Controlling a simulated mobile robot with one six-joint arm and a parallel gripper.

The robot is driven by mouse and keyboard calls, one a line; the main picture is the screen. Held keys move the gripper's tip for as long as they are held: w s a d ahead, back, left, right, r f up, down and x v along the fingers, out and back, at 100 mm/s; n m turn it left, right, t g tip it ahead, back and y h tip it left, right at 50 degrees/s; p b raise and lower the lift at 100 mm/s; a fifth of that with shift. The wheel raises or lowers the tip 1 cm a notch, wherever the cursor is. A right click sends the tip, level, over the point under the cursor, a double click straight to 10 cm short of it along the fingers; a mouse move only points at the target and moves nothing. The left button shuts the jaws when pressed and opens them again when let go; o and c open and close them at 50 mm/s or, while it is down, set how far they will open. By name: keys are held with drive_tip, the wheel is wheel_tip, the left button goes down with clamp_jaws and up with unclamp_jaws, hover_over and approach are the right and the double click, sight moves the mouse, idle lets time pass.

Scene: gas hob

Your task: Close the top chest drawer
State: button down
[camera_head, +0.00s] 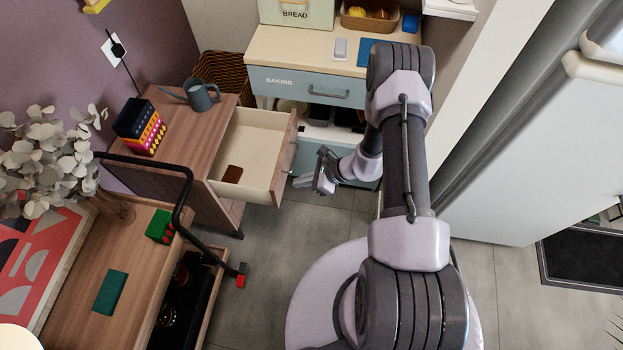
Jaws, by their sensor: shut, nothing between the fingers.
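The top chest drawer (246,146) is pulled well out of the wooden chest (160,125), toward the right. Its wooden front (285,160) faces right, with a handle at its edge. A small brown item (232,174) lies inside the drawer. My gripper (306,184) is shut and empty. In the picture it is just right of the drawer front, near the handle. I cannot tell whether it touches the drawer.
A watering can (200,97) and a patterned box (140,127) stand on the chest. A blue-fronted baking cabinet (308,86) is behind. A wooden cart (130,255) with a black handle stands at the left front. Grey floor (268,230) is clear below the drawer.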

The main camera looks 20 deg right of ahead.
sight(277, 182)
drive_tip(key=a, duration=0.1)
drive_tip(key=w+a, duration=0.1)
drive_tip(key=w+a+f+b, duration=0.1)
drive_tip(key=shift+a, duration=0.3)
drive_tip(key=shift+w+a+r, duration=0.1)
drive_tip(key=shift+w+a, duration=0.15)
drive_tip(key=shift+a, duration=0.1)
drive_tip(key=shift+a, duration=0.15)
drive_tip(key=shift+w+a, duration=0.2)
drive_tip(key=shift+a, duration=0.05)
drive_tip(key=w+a+b, duration=0.2)
drive_tip(key=w+a, duration=0.2)
drive_tip(key=a, duration=0.4)
drive_tip(key=w+a+b, duration=0.2)
drive_tip(key=w+a, duration=0.3)
drive_tip(key=a, duration=0.2)
drive_tip(key=shift+a, duration=0.35)
